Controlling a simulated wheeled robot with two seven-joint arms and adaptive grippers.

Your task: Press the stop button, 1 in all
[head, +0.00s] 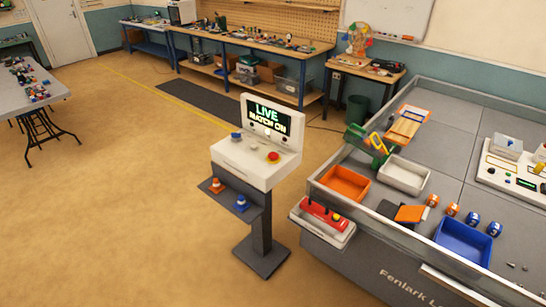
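A white control console (234,166) stands on a dark grey pedestal in the middle of the view. Its upright screen (268,117) reads "LIVE MATCH ON". On its sloped top is a round red button (274,156) at the right, which looks like the stop button. A blue button (236,136) is at the left of the same top, with a small pale part between them. Nothing covers the red button. Neither of my grippers is in view.
A low-walled grey arena table (450,140) fills the right, with an orange tray (345,184), a white tray (404,175) and a blue tray (463,241). Floor left of the console is clear.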

